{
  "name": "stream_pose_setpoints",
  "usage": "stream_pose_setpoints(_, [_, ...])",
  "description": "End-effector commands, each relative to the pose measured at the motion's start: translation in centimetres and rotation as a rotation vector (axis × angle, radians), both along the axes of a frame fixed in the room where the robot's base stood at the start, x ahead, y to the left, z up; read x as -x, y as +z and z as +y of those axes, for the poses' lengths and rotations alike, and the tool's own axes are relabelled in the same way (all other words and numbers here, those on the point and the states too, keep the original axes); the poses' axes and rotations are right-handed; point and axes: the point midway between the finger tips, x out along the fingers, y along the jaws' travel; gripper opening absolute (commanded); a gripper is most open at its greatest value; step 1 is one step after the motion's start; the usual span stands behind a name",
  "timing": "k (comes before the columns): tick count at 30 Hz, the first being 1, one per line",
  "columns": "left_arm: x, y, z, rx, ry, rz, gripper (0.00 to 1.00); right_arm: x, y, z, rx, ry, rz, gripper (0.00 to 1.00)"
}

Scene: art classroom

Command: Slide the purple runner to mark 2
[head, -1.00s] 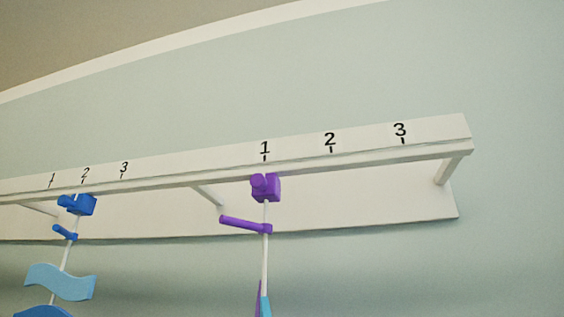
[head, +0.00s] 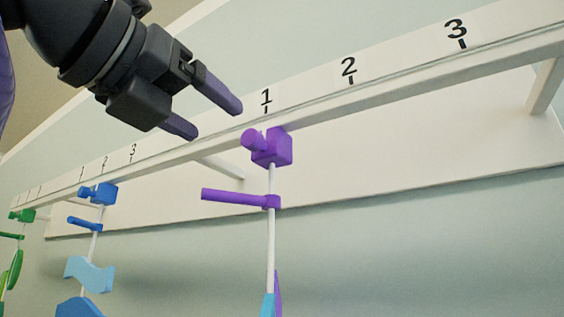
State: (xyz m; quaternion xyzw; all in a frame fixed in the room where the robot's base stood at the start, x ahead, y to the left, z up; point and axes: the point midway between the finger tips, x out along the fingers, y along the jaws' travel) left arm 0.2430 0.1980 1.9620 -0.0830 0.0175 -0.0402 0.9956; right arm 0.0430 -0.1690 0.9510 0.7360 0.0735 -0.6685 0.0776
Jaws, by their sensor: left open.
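The purple runner (head: 277,147) hangs under the white rail (head: 400,92), directly below mark 1. A purple handle bar (head: 235,197) juts left from the white rod below it. Mark 2 (head: 349,70) is on the rail to the right of the runner, and mark 3 (head: 456,32) is farther right. My left gripper (head: 218,118) comes in from the upper left. Its two purple-grey fingers are apart and empty, up and left of the runner and in front of the rail, not touching the runner. My right gripper is out of view.
A blue runner (head: 103,193) and a green runner (head: 25,215) hang farther left on the same rail, each with its own marks. A bracket (head: 546,85) supports the rail at the right. The rail between marks 1 and 3 has no other runner.

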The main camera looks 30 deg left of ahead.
Motion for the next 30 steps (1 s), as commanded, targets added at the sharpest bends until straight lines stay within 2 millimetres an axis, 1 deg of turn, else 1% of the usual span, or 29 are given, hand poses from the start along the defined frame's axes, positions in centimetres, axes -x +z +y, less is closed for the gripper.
stream_pose_setpoints(1, [0.8, 0.3, -0.1, -0.005, 0.019, -0.016, 0.73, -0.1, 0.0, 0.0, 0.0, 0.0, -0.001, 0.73])
stream_pose_setpoints(2, [0.9, 0.5, -0.1, -0.007, 0.026, -0.02, 0.73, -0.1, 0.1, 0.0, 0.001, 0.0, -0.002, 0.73])
stream_pose_setpoints(4, [0.3, 0.6, -0.1, -0.009, 0.035, -0.021, 0.73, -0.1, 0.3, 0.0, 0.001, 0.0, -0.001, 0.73])
stream_pose_setpoints(5, [-0.2, 0.6, -0.1, -0.009, 0.035, -0.021, 0.73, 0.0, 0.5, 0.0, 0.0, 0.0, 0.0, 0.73])
stream_pose_setpoints(9, [-3.8, 0.7, -0.3, -0.009, 0.033, -0.017, 0.73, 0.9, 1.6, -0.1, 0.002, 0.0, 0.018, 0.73])
stream_pose_setpoints(12, [-6.1, 0.7, -0.4, -0.009, 0.033, -0.017, 0.73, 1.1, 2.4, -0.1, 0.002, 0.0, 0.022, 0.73])
stream_pose_setpoints(16, [-8.0, 0.6, -0.5, -0.008, 0.031, -0.021, 0.73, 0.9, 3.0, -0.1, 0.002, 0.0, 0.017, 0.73])
stream_pose_setpoints(19, [-8.6, 0.5, -0.6, -0.008, 0.03, -0.022, 0.73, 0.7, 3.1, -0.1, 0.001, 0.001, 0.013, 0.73])
stream_pose_setpoints(25, [-8.7, 0.4, -0.6, -0.008, 0.03, -0.023, 0.73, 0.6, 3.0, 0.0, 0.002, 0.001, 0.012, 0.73])
stream_pose_setpoints(26, [-8.7, 0.4, -0.6, -0.008, 0.03, -0.023, 0.7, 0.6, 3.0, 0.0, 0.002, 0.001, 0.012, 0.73])
stream_pose_setpoints(27, [-8.7, 0.4, -0.6, -0.008, 0.03, -0.023, 0.62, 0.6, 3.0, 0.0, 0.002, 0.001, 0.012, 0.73])
stream_pose_setpoints(29, [-8.7, 0.4, -0.6, -0.008, 0.03, -0.022, 0.49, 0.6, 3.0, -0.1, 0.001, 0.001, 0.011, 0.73])
stream_pose_setpoints(30, [-8.7, 0.4, -0.6, -0.008, 0.03, -0.022, 0.41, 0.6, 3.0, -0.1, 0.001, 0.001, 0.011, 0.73])
